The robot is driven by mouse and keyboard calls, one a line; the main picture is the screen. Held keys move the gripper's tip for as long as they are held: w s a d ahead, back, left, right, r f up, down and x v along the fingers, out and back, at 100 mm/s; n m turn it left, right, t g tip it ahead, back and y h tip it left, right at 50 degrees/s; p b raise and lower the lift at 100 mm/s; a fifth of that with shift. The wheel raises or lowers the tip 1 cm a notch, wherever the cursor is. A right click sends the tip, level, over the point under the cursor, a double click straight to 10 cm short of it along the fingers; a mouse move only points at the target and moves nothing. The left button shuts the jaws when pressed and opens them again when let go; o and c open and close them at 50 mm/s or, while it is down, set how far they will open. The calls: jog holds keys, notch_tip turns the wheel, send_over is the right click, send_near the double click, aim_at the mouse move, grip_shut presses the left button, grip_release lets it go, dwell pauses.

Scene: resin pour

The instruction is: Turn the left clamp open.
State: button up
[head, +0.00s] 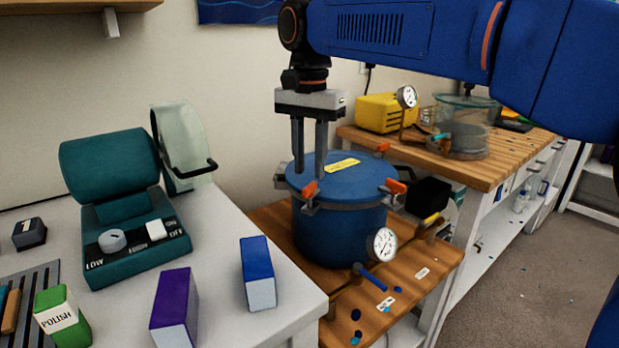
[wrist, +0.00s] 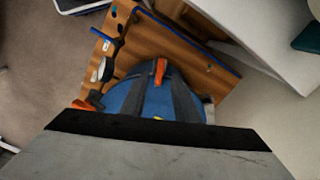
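The blue pressure pot (head: 340,225) stands on a wooden bench, its round lid (head: 352,180) ringed by clamps. At the lid's left rim, a grey clamp bracket (head: 281,179) shows; no orange handle shows on it, and my fingers partly cover that area. Orange handles show on the front clamp (head: 310,189), right clamp (head: 396,186) and back clamp (head: 383,148).
A pressure gauge (head: 382,245) and a blue-handled valve (head: 370,277) stick out at the pot's front. A white table (head: 225,235) with a teal machine (head: 130,245) and boxes is at left. A yellow box (head: 388,113) and glass vessel (head: 463,125) stand behind right.

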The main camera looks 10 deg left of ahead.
aim_at(310, 185)
jog(key=shift+f, duration=1.9)
grip_shut()
